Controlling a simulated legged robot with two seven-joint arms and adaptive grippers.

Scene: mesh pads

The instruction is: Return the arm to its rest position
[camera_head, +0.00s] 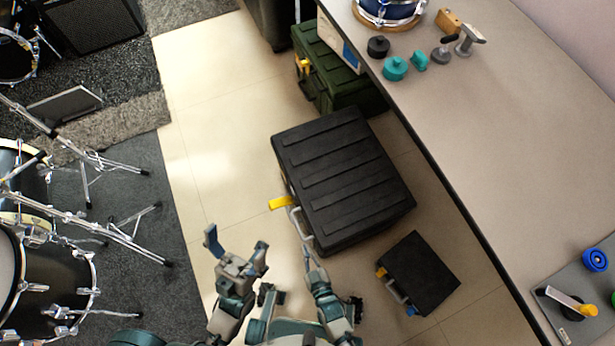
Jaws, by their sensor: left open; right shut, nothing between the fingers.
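My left gripper (237,242) is at the lower middle of the head view, over the tiled floor. Its two fingers are spread apart and nothing is between them. My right gripper (311,262) is to its right, pointing up the picture toward the near edge of the large black case (345,175). Its fingers are together and hold nothing. It overlaps the case's near side in the picture; I cannot tell whether they touch. The case has a pale handle (297,222) and a yellow latch (280,203).
A smaller black case (420,272) lies right of my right arm. A green case (335,75) is farther back beside the long table (500,120). Drum stands (100,225) and drums (45,280) fill the left. Tiled floor (205,130) is clear between the drums and cases.

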